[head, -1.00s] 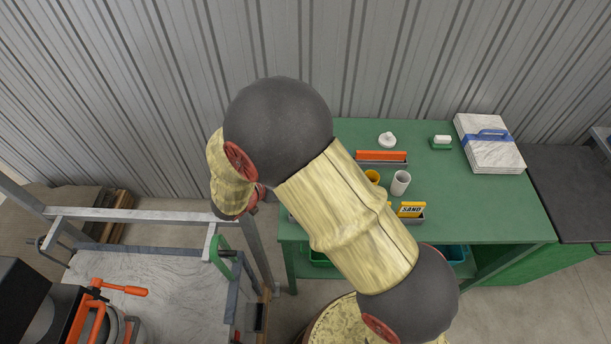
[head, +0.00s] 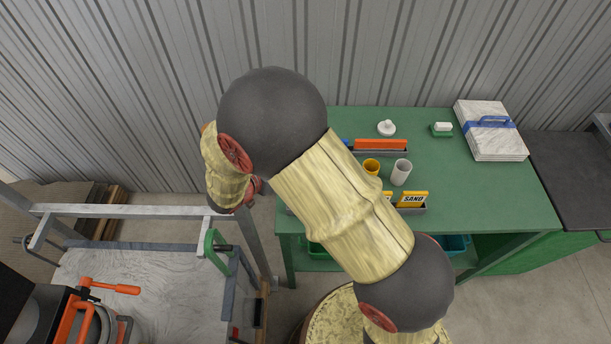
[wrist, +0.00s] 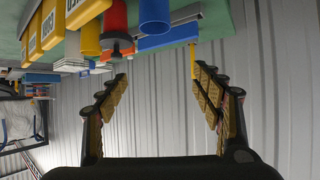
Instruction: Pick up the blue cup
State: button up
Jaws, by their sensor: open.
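The blue cup (wrist: 155,14) is a plain blue cylinder at the top edge of the wrist view, partly cut off by the frame. In the head view my arm hides it. My gripper (wrist: 160,76) is open and empty, with its two fingers apart and grey wall showing between them. The cup lies beyond the fingertips, above the gap in the picture, and nothing touches it. The gripper itself does not show in the head view.
A blue block (wrist: 167,38) and a red object (wrist: 117,27) are close to the cup. A metal frame (head: 130,211) stands left of the table.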

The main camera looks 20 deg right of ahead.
jog(key=w+d+f+b, duration=0.1)
jog(key=f+b, duration=0.1)
jog(key=f, duration=0.1)
jog(key=w+d+f+b, duration=0.1)
jog(key=d+f+b, duration=0.1)
jog(key=f+b, duration=0.1)
jog(key=w+d+f+b, duration=0.1)
jog(key=d+f+b, duration=0.1)
jog(key=f+b, duration=0.1)
jog(key=shift+w+d+f, duration=0.15)
jog(key=shift+d+f, duration=0.05)
jog(key=shift+f, duration=0.4)
jog(key=shift+w+d, duration=0.15)
jog(key=shift+w, duration=0.05)
jog(key=shift+c, duration=0.9)
jog(key=c, duration=1.5)
